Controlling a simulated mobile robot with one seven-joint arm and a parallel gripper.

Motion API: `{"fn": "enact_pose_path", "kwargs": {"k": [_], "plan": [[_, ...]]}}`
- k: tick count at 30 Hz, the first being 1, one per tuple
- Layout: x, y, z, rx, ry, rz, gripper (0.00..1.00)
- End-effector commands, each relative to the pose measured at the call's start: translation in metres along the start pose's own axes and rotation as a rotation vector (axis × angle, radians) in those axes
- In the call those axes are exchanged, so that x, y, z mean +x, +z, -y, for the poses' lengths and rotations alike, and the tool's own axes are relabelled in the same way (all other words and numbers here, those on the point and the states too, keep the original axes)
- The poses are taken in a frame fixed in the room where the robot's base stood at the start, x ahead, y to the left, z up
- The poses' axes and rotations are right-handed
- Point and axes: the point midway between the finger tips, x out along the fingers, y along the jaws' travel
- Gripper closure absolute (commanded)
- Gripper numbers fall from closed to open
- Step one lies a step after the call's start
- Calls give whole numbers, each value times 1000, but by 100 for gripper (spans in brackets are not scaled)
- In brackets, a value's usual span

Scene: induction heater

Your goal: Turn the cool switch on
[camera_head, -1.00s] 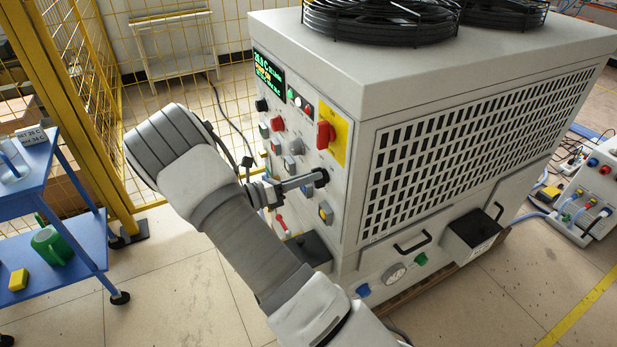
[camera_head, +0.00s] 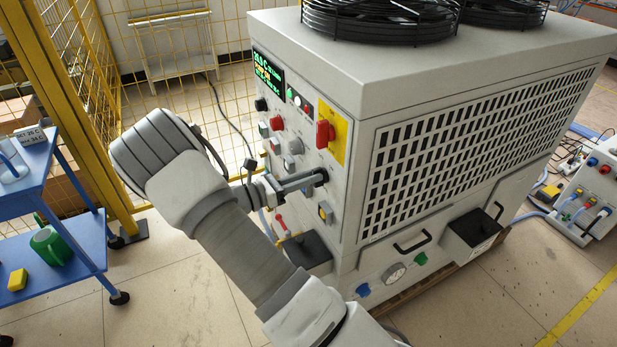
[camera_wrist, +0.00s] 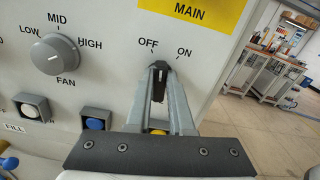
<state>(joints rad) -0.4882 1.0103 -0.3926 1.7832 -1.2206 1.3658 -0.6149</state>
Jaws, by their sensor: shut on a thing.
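The cool switch, a black rotary knob (camera_head: 322,176), sits on the front panel of the white machine, below the red main switch. In the wrist view the knob (camera_wrist: 160,84) lies under the printed words OFF and ON, and a small pale mark at its top points up between them. Its own name label is hidden. My gripper (camera_head: 313,180) reaches the panel from the left in the head view. In the wrist view my gripper (camera_wrist: 161,70) has its two fingers closed on the knob's sides.
The red main switch (camera_head: 325,134) on its yellow plate is just above my gripper. The fan knob (camera_wrist: 55,54) and push buttons (camera_wrist: 95,122) are to the left. A black box (camera_head: 305,250) juts out below. A blue cart (camera_head: 60,222) and yellow fence stand left.

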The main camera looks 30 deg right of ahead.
Motion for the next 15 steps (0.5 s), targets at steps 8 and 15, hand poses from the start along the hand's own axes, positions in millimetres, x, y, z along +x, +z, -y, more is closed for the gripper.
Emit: {"fn": "enact_pose_path", "kwargs": {"k": [8, 15], "plan": [[-1, -1, 2, 189, 1, -1, 100], [-1, -1, 2, 287, 1, -1, 100]]}}
